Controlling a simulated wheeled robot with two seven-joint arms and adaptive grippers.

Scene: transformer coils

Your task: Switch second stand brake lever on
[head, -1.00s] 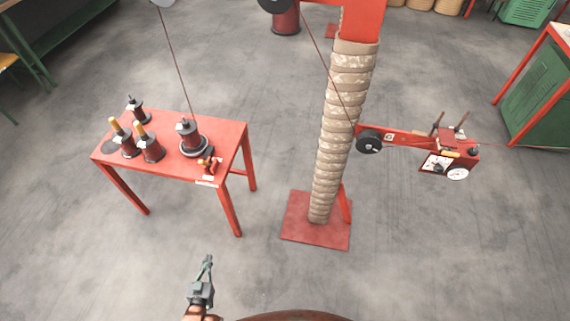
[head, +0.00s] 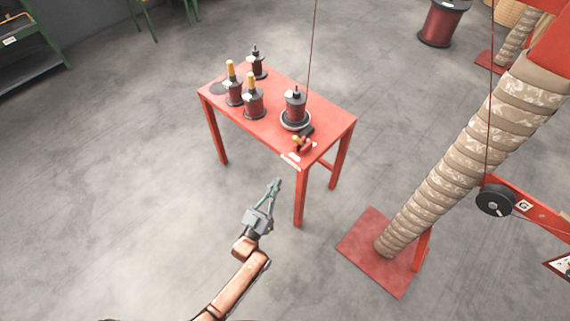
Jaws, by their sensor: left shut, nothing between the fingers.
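The red table (head: 268,93) stands ahead, slightly left of the middle of the head view. On its near right corner sits a small brake mechanism (head: 302,142) with brass-coloured and dark parts; its lever is too small to tell its position. Beside it a dark red spool (head: 295,104) stands upright on a round light base, with a thin wire running up from it. My left gripper (head: 276,183) is shut and empty, in front of the table and apart from it. My right gripper is not in view.
Several upright spools, including one with a wooden-topped handle (head: 252,98), stand on the table's left half. A column wrapped in beige cloth (head: 450,165) rises from a red floor plate (head: 365,245) at right. A black pulley (head: 495,200) is beside it. The floor left of the table is clear.

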